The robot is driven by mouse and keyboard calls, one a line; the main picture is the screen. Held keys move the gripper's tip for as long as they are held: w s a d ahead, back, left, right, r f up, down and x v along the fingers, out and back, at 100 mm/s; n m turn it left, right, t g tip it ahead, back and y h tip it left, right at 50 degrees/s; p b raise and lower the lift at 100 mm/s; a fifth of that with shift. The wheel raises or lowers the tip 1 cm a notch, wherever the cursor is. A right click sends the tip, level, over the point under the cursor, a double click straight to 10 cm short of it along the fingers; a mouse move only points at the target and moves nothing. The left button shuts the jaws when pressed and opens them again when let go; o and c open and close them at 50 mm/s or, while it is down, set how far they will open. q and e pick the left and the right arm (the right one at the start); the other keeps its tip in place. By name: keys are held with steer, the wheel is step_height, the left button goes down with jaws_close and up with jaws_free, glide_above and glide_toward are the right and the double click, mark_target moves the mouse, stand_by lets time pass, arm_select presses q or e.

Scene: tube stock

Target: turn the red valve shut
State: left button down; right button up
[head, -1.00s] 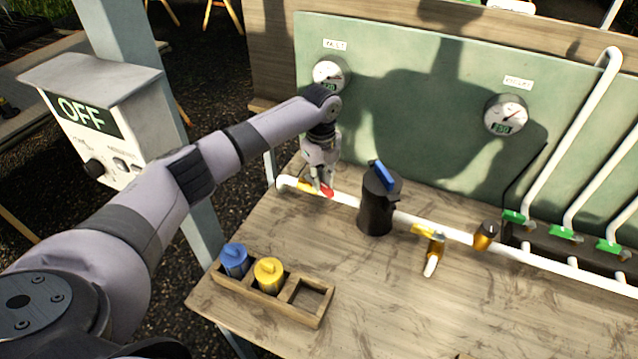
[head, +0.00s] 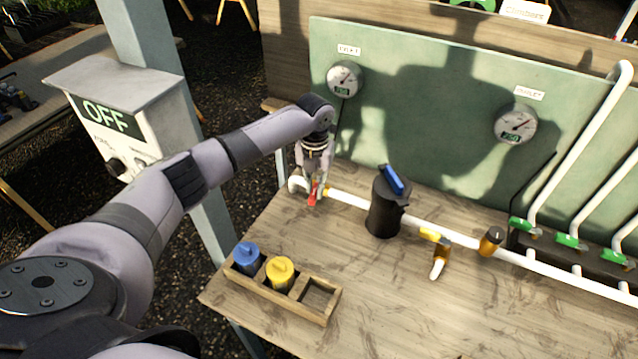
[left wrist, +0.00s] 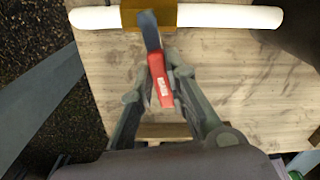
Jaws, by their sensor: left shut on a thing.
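The red valve handle (head: 312,194) sits on the yellow valve body at the left end of the white pipe (head: 348,200). My left gripper (head: 316,189) reaches down over it and is shut on it. In the left wrist view the red handle (left wrist: 159,78) lies between the two fingers of my left gripper (left wrist: 158,86). There the handle stands nearly crosswise to the pipe (left wrist: 230,16), joined by a grey part to the yellow body (left wrist: 187,15). My right gripper is not in view.
A black canister with a blue handle (head: 384,210) stands right of the valve, by the pipe. A wooden tray (head: 290,303) with blue and yellow pieces is at the front. Two gauges (head: 344,79) are on the green panel. An OFF box (head: 125,110) stands left.

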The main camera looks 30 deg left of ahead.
arm_select(q)
steer(key=shift+a+m, duration=0.55)
steer(key=shift+m, duration=0.75)
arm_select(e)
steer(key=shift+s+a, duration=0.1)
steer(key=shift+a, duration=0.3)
arm_select(q)
steer(key=c, duration=1.6)
jaws_free()
steer(key=shift+s, duration=0.1)
steer(key=shift+o, duration=0.2)
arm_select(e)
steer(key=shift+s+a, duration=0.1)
arm_select(q)
step_height(320, 180, up, 12)
steer(key=shift+f, duration=0.1)
